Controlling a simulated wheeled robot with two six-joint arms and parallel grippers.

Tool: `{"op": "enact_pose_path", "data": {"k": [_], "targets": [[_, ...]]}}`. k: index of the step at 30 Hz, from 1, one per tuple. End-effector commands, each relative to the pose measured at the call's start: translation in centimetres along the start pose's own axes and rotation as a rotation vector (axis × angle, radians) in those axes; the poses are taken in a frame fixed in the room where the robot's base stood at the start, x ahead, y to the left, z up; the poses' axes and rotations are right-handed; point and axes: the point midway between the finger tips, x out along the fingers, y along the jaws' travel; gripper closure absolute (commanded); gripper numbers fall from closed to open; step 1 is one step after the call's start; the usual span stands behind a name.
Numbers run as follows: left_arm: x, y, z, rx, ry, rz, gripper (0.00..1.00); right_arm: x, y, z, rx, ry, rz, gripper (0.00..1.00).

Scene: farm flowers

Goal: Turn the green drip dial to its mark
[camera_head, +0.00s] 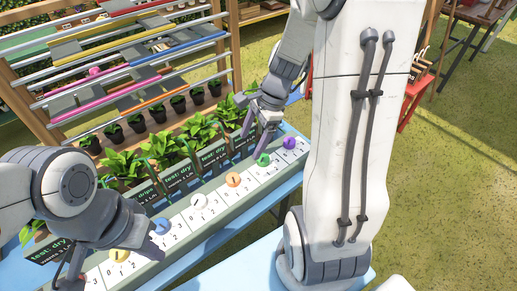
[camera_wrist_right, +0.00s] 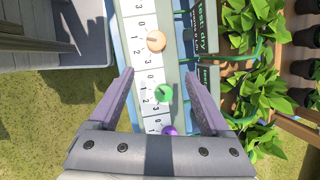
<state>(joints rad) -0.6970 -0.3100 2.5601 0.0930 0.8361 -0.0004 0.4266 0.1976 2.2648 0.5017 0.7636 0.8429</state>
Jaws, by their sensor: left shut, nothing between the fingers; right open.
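The green drip dial (camera_head: 263,159) is a small round knob on a long pale panel, between the orange dial and the purple dial. Numbers are printed around it. It also shows in the right wrist view (camera_wrist_right: 163,93), between the fingers' lines. My right gripper (camera_head: 259,137) is open close to the green dial, and in the right wrist view its two fingers (camera_wrist_right: 160,88) stand apart on either side of the dial. I cannot tell whether they touch it. My left gripper (camera_head: 72,268) is shut and empty at the lower left, near the panel's near end.
Orange (camera_head: 233,180), purple (camera_head: 289,143), white (camera_head: 198,201), blue (camera_head: 161,226) and yellow (camera_head: 119,255) dials share the panel (camera_head: 215,212). Leafy plants (camera_head: 202,132) and dark "test: dry" signs (camera_head: 212,159) line its back. A rack with rails stands behind.

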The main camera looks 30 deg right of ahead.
Motion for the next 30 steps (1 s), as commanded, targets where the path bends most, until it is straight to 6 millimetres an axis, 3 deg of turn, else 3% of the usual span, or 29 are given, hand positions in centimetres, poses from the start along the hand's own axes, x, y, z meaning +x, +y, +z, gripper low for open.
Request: {"op": "enact_pose_path", "data": {"k": [1, 3, 6, 9, 14, 24, 30], "targets": [[0.4, 0.0, 0.0, 0.000, 0.000, 0.000, 1.00, 0.1, -0.3, -2.7, 0.144, -0.008, -0.025, 0.18], [0.5, 0.0, 0.0, 0.000, 0.000, 0.000, 1.00, 0.0, -0.6, -5.3, 0.304, -0.018, -0.057, 0.18], [0.6, -0.1, 0.0, 0.000, 0.000, 0.000, 1.00, -0.1, -0.6, -7.9, 0.459, -0.031, -0.088, 0.18], [0.7, -0.1, 0.0, 0.000, 0.000, 0.000, 1.00, 0.0, -0.5, -9.2, 0.535, -0.038, -0.102, 0.18], [1.1, -0.1, 0.1, 0.000, 0.000, 0.000, 1.00, 1.6, -0.7, -9.4, 0.555, -0.041, -0.103, 0.18], [2.5, -0.2, 0.1, 0.000, 0.000, 0.000, 1.00, 7.8, -1.3, -9.3, 0.551, -0.040, -0.102, 0.18], [3.0, -0.2, 0.1, 0.000, 0.000, 0.000, 1.00, 9.8, -1.6, -9.3, 0.549, -0.039, -0.104, 0.18]]}}
